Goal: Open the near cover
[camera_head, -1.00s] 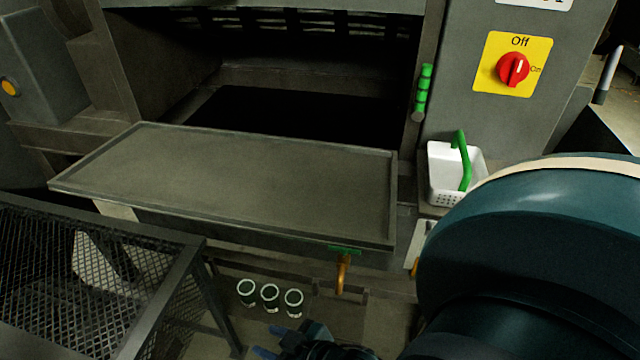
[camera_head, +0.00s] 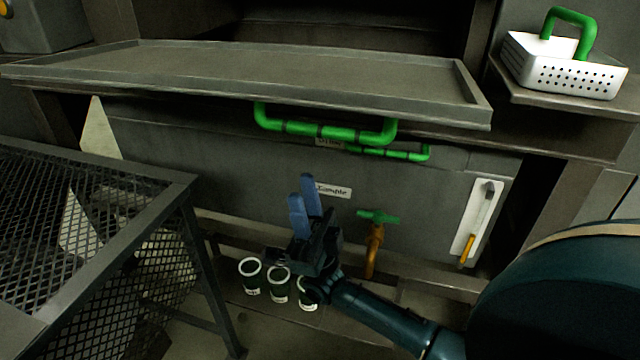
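A flat grey rimmed panel (camera_head: 260,70) juts out from the machine front; I cannot tell if it is the near cover. A thick green bar handle (camera_head: 325,131) hangs below its front edge. A smaller green handle (camera_head: 390,153) sits just behind it, on the grey front face (camera_head: 200,150) of the machine. My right gripper (camera_head: 301,186) has its two blue fingers pointing up, parted and empty. In the picture it is below the thick green handle, in front of the "Sample" label, and apart from both handles. My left gripper is out of view.
Several white-rimmed cups (camera_head: 279,285) stand below. A black mesh table (camera_head: 90,200) is at left.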

